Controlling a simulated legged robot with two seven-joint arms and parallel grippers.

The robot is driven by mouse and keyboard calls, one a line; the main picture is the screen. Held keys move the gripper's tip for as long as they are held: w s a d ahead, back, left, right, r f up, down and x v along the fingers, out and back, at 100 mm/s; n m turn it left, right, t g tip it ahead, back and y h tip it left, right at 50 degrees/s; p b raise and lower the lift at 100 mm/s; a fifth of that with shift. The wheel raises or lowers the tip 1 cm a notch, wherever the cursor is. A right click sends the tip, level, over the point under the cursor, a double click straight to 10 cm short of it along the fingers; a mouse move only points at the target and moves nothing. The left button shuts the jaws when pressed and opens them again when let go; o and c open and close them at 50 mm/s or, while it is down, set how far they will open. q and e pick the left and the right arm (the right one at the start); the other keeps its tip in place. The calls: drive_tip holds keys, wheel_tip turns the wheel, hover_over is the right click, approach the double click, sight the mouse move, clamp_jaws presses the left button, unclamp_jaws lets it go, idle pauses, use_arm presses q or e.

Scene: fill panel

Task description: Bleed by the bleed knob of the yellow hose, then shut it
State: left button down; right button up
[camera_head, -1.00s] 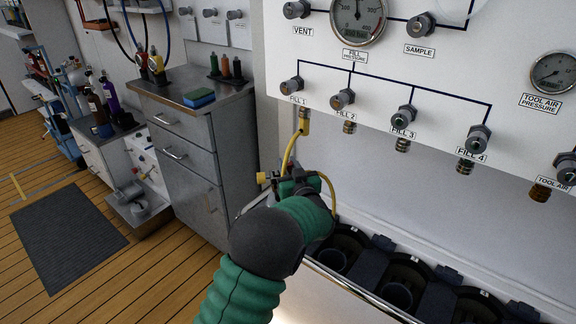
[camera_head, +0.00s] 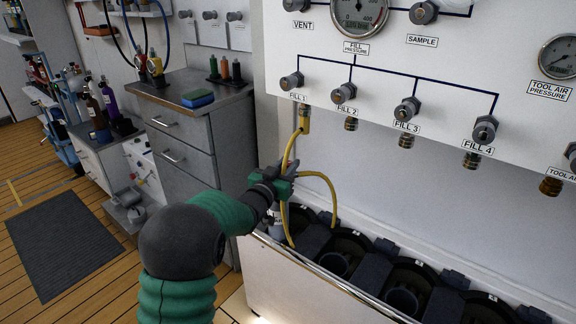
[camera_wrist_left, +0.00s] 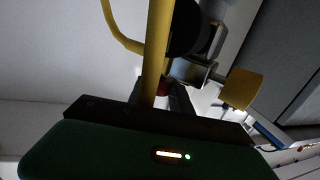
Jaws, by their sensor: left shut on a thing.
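The yellow hose (camera_head: 290,150) hangs from the FILL 1 outlet (camera_head: 304,120) on the white panel. It runs down past my left gripper (camera_head: 282,178), and a loop of it hangs to the right over the dark wells. In the left wrist view the hose (camera_wrist_left: 157,50) passes between the fingers (camera_wrist_left: 162,98), beside a dark round body. A yellow knob (camera_wrist_left: 240,88) on a metal stem stands to the right, apart from the fingers. My left gripper is shut on the hose at its lower part; the exact grip is hard to see. My right gripper is not in view.
The panel carries knobs FILL 1 to FILL 4, VENT, SAMPLE and a fill pressure gauge (camera_head: 360,12). Below it stands a white-fronted bin (camera_head: 300,285) with dark round wells. A grey drawer cabinet (camera_head: 190,140) with a blue sponge (camera_head: 197,98) stands left.

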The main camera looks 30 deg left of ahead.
use_arm(q)
drive_tip(key=shift+m+h+p, duration=1)
drive_tip(key=shift+h+p, duration=0.1)
drive_tip(key=shift+h, duration=0.5)
drive_tip(key=c, duration=1.2)
unclamp_jaws()
drive_tip(key=shift+o, duration=0.2)
drive_tip(key=s+p, duration=0.4)
drive_tip(key=s, duration=1.2)
drive_tip(key=shift+s+a, duration=0.4)
drive_tip(key=shift+w+f, duration=0.1)
drive_tip(key=shift+f, duration=0.05)
